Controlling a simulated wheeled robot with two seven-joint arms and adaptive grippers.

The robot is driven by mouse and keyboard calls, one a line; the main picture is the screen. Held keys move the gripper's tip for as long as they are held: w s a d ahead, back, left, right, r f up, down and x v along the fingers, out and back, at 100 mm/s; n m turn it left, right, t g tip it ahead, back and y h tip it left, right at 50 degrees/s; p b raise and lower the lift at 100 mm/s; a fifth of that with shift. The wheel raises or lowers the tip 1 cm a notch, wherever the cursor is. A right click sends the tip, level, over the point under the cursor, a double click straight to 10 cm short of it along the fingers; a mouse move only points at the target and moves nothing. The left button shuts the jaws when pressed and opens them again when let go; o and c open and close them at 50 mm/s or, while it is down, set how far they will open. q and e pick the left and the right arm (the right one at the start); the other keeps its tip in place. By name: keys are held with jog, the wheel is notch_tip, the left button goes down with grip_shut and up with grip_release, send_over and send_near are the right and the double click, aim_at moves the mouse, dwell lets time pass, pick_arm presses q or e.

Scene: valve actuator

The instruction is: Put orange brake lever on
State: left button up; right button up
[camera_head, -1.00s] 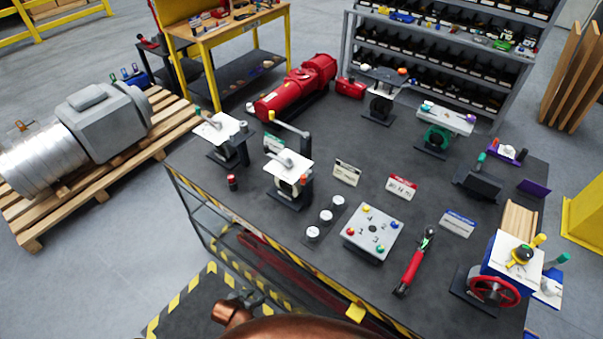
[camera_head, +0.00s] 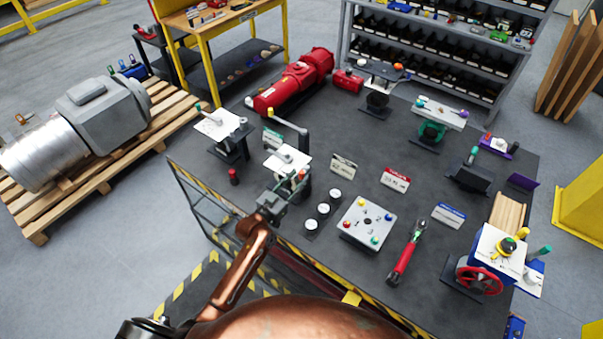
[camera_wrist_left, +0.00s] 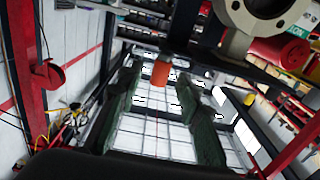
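A small orange knob (camera_head: 301,174), which looks like the end of the orange brake lever, sits low on the right side of a stand with a white top plate (camera_head: 283,160) near the table's front left. My left gripper (camera_head: 285,189) is just in front of this stand and partly hides it. In the left wrist view the orange knob (camera_wrist_left: 160,73) shows between the ends of two spread dark green fingers (camera_wrist_left: 158,85), with gaps on both sides. The gripper is open and holds nothing. My right gripper is not in view.
Left of the stand are a small red button (camera_head: 234,176) and another white-topped stand (camera_head: 217,124). Right of it are several round white-topped pieces (camera_head: 323,209) and a square panel with coloured knobs (camera_head: 367,222). A red-handled tool (camera_head: 405,254) lies farther right.

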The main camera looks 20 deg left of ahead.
aim_at(300, 176)
pick_arm(q)
jog(key=shift+x, duration=1.55)
jog(key=shift+c, duration=0.3)
grip_shut()
